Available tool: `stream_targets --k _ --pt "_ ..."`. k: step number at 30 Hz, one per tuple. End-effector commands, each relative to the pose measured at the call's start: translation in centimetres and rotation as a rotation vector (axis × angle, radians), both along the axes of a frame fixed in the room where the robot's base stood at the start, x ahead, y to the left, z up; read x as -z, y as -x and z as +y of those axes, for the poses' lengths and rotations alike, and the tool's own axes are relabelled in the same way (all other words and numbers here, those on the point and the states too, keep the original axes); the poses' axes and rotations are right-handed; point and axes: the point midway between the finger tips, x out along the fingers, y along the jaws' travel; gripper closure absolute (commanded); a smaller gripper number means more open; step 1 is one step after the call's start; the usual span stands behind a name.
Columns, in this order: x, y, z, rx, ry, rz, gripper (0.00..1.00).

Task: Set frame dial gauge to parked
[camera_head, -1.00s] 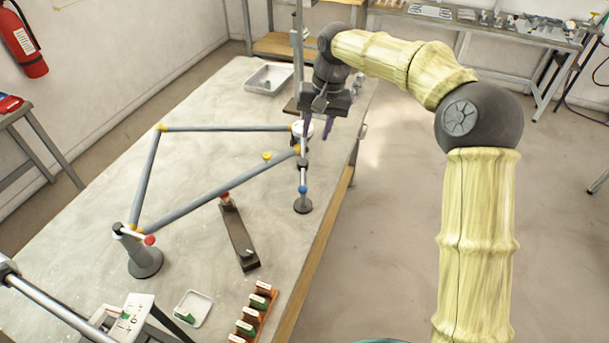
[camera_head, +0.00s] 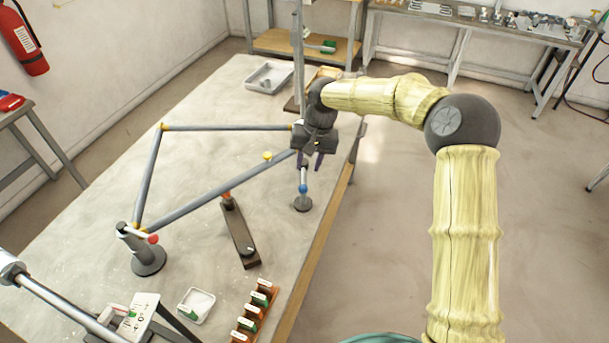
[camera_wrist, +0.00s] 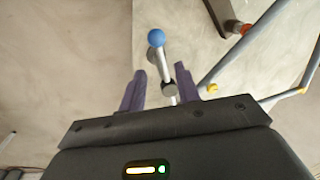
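My gripper (camera_head: 314,164) is open, its two purple fingers pointing down over the small stand (camera_head: 303,204) at the right end of the bicycle-like tube frame (camera_head: 225,128). In the wrist view the fingers (camera_wrist: 160,88) are apart. The blue ball also shows below my gripper in the head view (camera_head: 303,188). No dial face is visible now; my gripper covers the top of the stand.
A dark bar with a red end (camera_head: 240,234) lies on the bench (camera_head: 90,230). A clamp post with a red-tipped lever (camera_head: 148,258) holds the frame's near corner. A tall grey post (camera_head: 298,50) stands behind my gripper. Small trays and a block rack (camera_head: 257,312) are nearer.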

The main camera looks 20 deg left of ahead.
Motion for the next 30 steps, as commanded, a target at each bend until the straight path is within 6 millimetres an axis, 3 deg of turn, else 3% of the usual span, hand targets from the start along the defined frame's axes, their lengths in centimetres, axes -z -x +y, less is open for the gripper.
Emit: stream_targets --k 10,22,27,30 --pt "5.4 0.4 1.0 -0.001 0.0 0.004 0.68" --pt "6.5 0.3 1.1 0.0 -0.001 0.0 0.68" --pt "6.5 0.3 1.1 0.0 0.0 0.0 0.99" --pt "6.5 0.3 1.1 0.0 0.0 0.0 1.0"
